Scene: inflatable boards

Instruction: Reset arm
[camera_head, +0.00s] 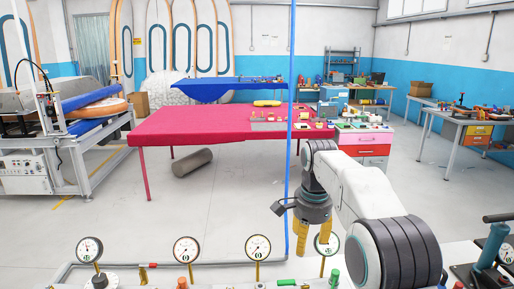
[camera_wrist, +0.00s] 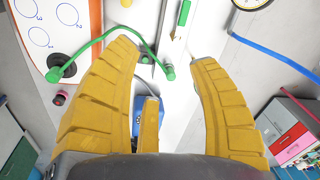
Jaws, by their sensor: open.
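My gripper (camera_head: 313,238) hangs pointing down at the end of my white and dark arm, right of centre in the head view. Its yellow fingers are above the near bench with gauges. In the wrist view my gripper (camera_wrist: 168,75) shows its yellow fingers spread wide apart, with nothing between their tips.
Several round gauges (camera_head: 258,247) stand on posts along the near bench, one close behind my gripper. A blue vertical hose (camera_head: 290,120) runs just left of my arm. Beyond are a red-covered table (camera_head: 190,125) and open grey floor (camera_head: 225,205).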

